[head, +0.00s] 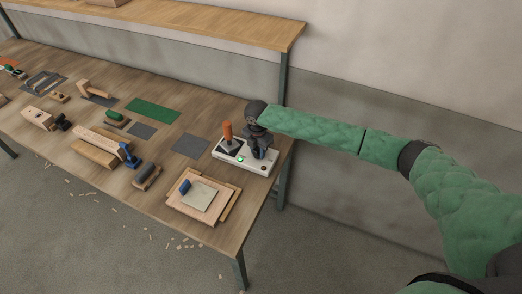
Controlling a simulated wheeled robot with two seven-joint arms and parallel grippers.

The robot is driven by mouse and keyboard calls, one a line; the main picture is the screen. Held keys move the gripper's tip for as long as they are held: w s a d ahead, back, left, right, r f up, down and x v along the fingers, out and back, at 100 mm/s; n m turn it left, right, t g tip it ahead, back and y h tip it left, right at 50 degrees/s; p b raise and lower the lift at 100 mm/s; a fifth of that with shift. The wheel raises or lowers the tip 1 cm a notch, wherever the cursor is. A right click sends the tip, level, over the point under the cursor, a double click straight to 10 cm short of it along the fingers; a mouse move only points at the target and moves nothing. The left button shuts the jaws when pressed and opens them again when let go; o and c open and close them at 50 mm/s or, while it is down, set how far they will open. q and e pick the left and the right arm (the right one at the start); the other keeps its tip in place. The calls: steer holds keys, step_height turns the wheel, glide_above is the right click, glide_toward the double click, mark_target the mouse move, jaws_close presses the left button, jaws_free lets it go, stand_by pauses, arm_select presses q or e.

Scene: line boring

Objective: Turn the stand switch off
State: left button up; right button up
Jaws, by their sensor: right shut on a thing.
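The stand (227,157) is a white, flat box at the right end of the workbench. An orange-handled tool (228,132) stands upright in a dark holder on it. A small green light (240,158) shows on its top. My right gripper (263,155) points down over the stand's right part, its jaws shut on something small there. The dark fingers hide what they hold, and I cannot make out the switch itself. My left gripper is out of view.
The wooden workbench (150,205) carries wooden boards (205,199) with a blue-handled tool in front of the stand. Several planes, blocks and grey mats (190,146) lie to the left. A wooden shelf (220,27) runs above the back. Shavings lie on the floor.

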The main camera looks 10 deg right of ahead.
mark_target(258, 148)
steer(key=shift+w+n, duration=0.1)
steer(key=shift+n, duration=0.5)
steer(key=o, duration=0.8)
steer(key=shift+n, duration=0.3)
step_height(258, 148, up, 3)
steer(key=shift+f+p, duration=0.2)
steer(key=shift+p, duration=0.75)
steer(key=shift+r, duration=2.2)
